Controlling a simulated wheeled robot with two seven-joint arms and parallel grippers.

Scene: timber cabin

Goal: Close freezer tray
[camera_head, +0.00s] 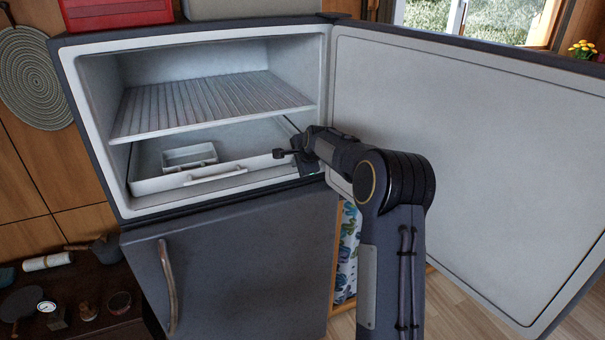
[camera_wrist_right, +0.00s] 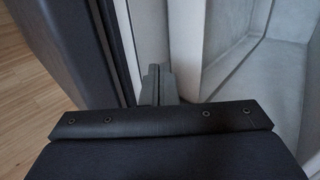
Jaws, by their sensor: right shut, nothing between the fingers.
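The freezer tray (camera_head: 258,178) is a white drawer with a handle (camera_head: 216,175) on its front, low in the open freezer compartment. Its front panel looks close to the compartment's front opening. My right gripper (camera_head: 282,154) is at the right side of the compartment, near the right end of the tray front, with its fingers together and empty. In the right wrist view the shut fingers (camera_wrist_right: 157,84) are beside pale freezer edges; I cannot tell whether they touch. My left gripper is not in view.
A ribbed shelf (camera_head: 210,103) spans the compartment above the tray. A small white bin (camera_head: 189,156) sits inside the tray. The freezer door (camera_head: 470,150) stands wide open at right. The lower fridge door (camera_head: 235,275) is shut.

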